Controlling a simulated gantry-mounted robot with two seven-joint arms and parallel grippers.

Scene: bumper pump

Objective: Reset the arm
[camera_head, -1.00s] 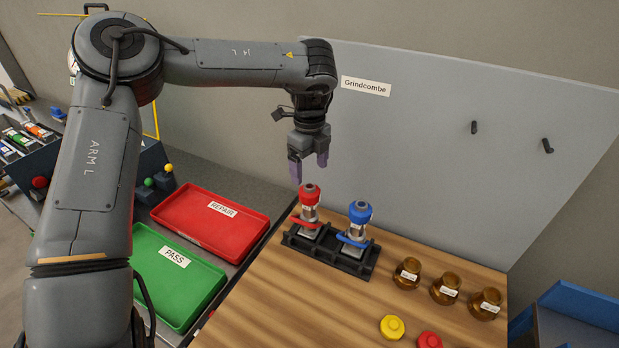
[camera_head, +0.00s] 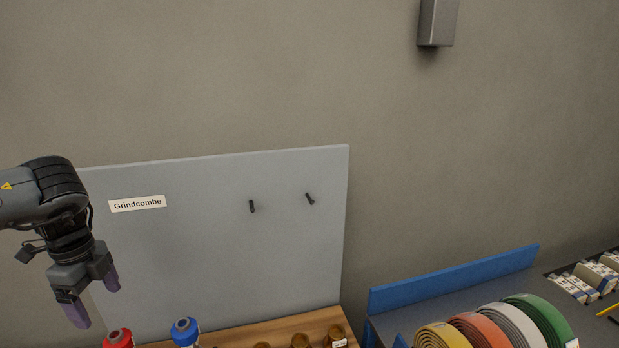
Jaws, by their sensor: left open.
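My left gripper (camera_head: 96,299) hangs at the left edge of the head view, fingers pointing down. It is open, with nothing between its purple fingertips. It is near the red-topped pump (camera_head: 118,338), up and to its left in the picture. The blue-topped pump (camera_head: 185,331) stands to the right of the red one. Only the tops of both pumps show; the rest is cut off by the bottom edge. My right gripper is not in view.
A grey board (camera_head: 225,240) labelled Grindcombe with two black pegs stands behind the wooden table (camera_head: 280,328). Brown jars (camera_head: 300,341) show at the bottom edge. At right, a blue-edged bench (camera_head: 455,279) holds coloured rolls (camera_head: 510,325). A grey box (camera_head: 437,22) hangs on the wall.

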